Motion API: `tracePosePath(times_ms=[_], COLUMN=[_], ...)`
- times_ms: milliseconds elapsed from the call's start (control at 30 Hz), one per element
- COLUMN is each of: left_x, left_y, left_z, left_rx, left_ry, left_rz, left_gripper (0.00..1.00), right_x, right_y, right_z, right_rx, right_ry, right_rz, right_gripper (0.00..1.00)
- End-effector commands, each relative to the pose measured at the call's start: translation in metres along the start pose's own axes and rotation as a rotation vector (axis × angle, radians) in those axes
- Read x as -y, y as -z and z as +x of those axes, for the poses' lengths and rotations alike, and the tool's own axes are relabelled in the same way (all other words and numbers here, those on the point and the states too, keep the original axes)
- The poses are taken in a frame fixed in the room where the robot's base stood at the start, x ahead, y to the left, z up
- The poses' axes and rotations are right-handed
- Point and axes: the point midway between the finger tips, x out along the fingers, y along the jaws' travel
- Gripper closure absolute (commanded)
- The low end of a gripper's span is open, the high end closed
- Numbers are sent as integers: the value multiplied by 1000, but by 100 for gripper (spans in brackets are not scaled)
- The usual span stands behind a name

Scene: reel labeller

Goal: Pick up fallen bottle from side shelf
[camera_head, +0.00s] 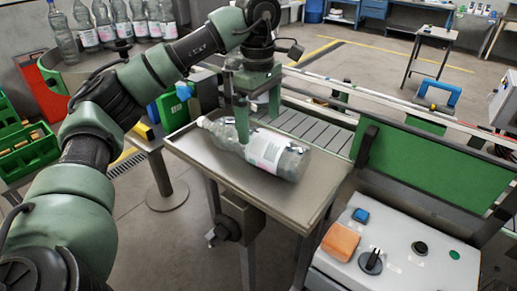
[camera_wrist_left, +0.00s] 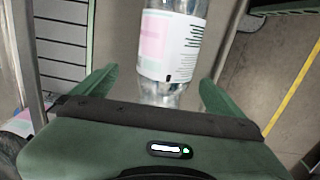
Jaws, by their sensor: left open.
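A clear plastic bottle (camera_head: 290,158) with a white and pink label lies on its side on the metal side shelf (camera_head: 225,170). Its white cap end points to the left in the head view. My left gripper (camera_head: 258,118) is above the bottle and points down, with its fingers around the bottle's neck-side half. In the left wrist view the bottle (camera_wrist_left: 170,45) lies between the two open green fingers, with a gap at each side. Whether the fingertips touch the shelf is hidden. My right gripper is not in view.
Several upright bottles (camera_head: 105,27) stand on a round table at the back left. A white control panel (camera_head: 395,250) with knobs and an orange sponge (camera_head: 340,242) is at the front right. A green panel (camera_head: 425,165) and roller conveyor (camera_head: 310,128) border the shelf behind.

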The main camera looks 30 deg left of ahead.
Motion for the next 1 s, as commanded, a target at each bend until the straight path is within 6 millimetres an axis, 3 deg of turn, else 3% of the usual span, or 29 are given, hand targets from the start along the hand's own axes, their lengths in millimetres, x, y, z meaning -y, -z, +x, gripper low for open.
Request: tracePosePath(times_ms=[67,367,633,933,967,1000], left_x=[2,5,8,8,8,8], left_y=[8,9,8,8,8,8], left_z=[5,31,70,79,79,78], left_rx=[-21,-25,-24,-22,-22,-22], left_ry=[7,11,10,7,7,7], left_rz=[-7,-8,-10,-8,-8,-8], left_gripper=[0,0,0,0,3,14], right_x=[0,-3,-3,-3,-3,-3], right_y=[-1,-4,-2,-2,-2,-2], right_z=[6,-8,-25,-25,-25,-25], right_rx=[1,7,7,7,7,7], right_ry=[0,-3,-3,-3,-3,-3], right_rz=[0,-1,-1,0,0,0], right_gripper=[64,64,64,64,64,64])
